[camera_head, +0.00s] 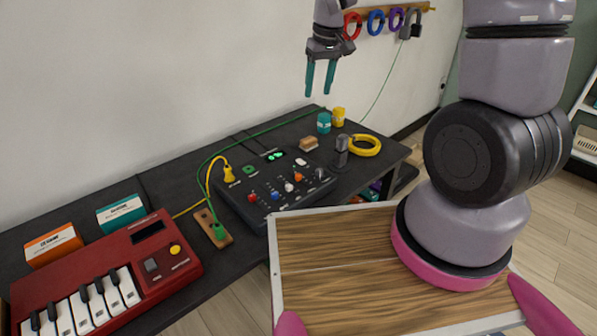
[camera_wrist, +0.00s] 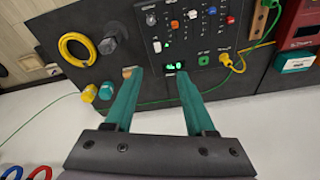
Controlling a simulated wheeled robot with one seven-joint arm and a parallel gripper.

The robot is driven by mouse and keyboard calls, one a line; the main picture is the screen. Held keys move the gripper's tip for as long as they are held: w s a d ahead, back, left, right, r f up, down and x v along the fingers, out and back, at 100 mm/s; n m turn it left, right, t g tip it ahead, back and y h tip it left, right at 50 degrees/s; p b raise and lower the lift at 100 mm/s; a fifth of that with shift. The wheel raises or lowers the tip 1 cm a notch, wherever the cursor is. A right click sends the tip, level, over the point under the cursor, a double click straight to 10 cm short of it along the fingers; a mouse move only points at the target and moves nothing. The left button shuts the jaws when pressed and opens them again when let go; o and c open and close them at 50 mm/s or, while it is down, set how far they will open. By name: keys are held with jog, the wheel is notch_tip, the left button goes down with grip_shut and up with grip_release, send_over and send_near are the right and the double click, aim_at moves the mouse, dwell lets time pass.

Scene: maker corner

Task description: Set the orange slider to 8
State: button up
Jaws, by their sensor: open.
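The orange slider (camera_head: 298,177) is a small cap on the black control panel (camera_head: 322,187), beside white, blue and red caps. In the wrist view the orange slider (camera_wrist: 174,24) is at the top, on the panel beyond my fingers. A small green display (camera_head: 273,155) is lit near the panel's back edge. It also shows in the wrist view (camera_wrist: 174,65), but its digits are too small to read surely. My gripper (camera_head: 319,92) is open and empty, with teal fingers pointing down. It is well above the table and apart from the slider.
A yellow plug (camera_head: 229,174) and green cable stand at the panel's left. A yellow ring (camera_head: 365,145), grey knob (camera_head: 342,143), wooden block (camera_head: 309,143) and teal and yellow jars (camera_head: 324,122) lie right or behind. A red keyboard (camera_head: 110,275) is at left.

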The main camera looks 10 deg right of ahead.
aim_at(298, 174)
jog(key=a+f+n, duration=0.1)
jog(key=f, duration=0.8)
jog(key=a+f+n+g, duration=0.1)
jog(key=a+f, duration=0.1)
jog(key=f, duration=0.7)
jog(key=a+f+n, duration=0.1)
jog(key=a+f, duration=0.1)
jog(key=f, duration=0.7)
jog(key=shift+a+f+n+g+h, duration=0.1)
jog(key=shift+f+n+g+h, duration=0.2)
jog(key=shift+f+g+h, duration=0.1)
jog(key=shift+w, duration=0.1)
grip_shut()
jog(key=shift+w+a+r, duration=0.1)
